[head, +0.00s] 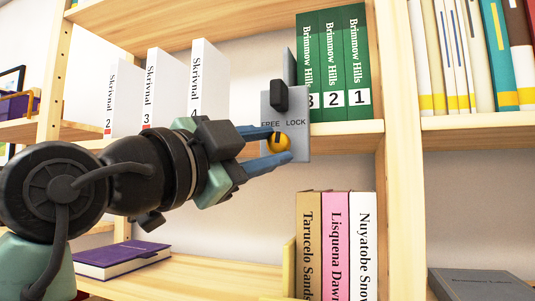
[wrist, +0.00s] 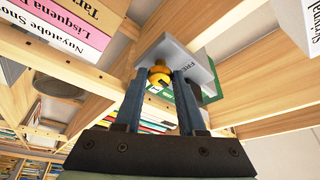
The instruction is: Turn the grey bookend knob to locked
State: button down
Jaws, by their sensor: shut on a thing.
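The grey bookend (head: 303,146) stands at the shelf edge in front of the green books, with FREE printed on the left and LOCK on the right. A black block (head: 279,96) is on its upper part. The yellow knob (head: 279,143) sits below the labels; a dark mark shows on its upper part, but its exact pointing is hard to tell. My gripper (head: 281,146) reaches in from the left, its blue fingers shut on the knob. The wrist view shows the knob (wrist: 160,77) between both fingertips, with the bookend plate (wrist: 172,50) just beyond.
Green Brimmow Hills books (head: 333,60) stand behind the bookend, out of order. White Skrivnal books (head: 160,90) stand to the left on the same shelf. Several books (head: 336,245) stand on the shelf below. A purple book (head: 122,258) lies at lower left.

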jog(key=m+g, duration=0.1)
jog(key=m, duration=0.1)
jog(key=m+p, duration=0.1)
jog(key=m, duration=0.2)
jog(key=shift+a+r+g, duration=0.1)
jog(key=shift+r+g, duration=0.3)
jog(key=shift+m+g+y+p, duration=0.4)
jog(key=shift+m+p, duration=0.2)
jog(key=shift+m, duration=0.7)
jog(key=c, duration=0.5)
grip_release()
jog(key=b+v, duration=0.5)
jog(key=v, duration=0.8)
jog(key=shift+w, duration=0.1)
